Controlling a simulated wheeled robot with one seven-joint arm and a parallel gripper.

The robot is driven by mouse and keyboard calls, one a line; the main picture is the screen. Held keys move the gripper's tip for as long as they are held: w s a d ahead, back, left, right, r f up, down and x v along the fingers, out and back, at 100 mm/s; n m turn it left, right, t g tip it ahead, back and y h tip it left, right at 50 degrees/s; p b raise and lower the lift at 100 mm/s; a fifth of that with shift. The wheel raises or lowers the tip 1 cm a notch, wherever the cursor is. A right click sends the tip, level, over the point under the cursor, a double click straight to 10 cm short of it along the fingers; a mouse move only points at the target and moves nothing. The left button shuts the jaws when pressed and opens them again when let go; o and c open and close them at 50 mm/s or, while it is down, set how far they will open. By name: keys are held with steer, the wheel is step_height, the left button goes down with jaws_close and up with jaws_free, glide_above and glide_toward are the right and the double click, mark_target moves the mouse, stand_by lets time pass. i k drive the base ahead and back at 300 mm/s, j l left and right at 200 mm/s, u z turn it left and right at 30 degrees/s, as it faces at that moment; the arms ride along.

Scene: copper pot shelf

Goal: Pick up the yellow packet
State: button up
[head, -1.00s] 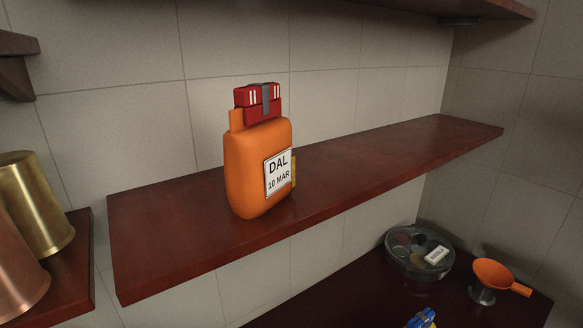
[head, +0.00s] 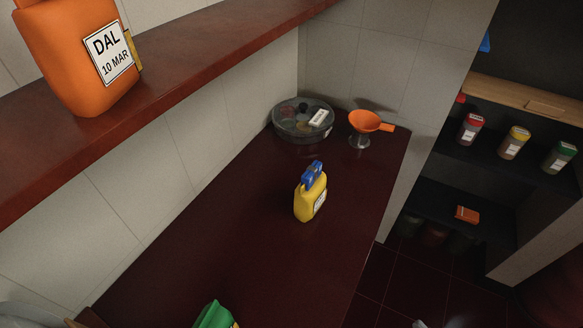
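The yellow packet (head: 309,199) stands upright on the dark red counter (head: 240,240), near the middle of the head view. It has a blue clip (head: 313,174) on its top and a white label on its front; the label's text is too small to read. Nothing touches the packet, and there is bare counter around it. My gripper is not in view.
An orange packet (head: 72,50) labelled DAL 10 MAR stands on the shelf (head: 190,75) above left. A round spice tin (head: 303,127) and an orange funnel (head: 364,122) sit at the counter's far end. A green item (head: 214,315) shows at the bottom edge. Shelves with jars (head: 514,142) are at right.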

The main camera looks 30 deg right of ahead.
mark_target(307, 203)
steer(key=i+l+z, duration=0.15)
steer(key=l, duration=0.2)
steer(key=l+z, duration=0.1)
steer(key=l, duration=0.3)
steer(key=i+l+z, duration=0.15)
steer(key=l, duration=0.2)
steer(key=i+l+z, duration=0.1)
steer(key=i+l, duration=0.1)
steer(key=l, duration=0.1)
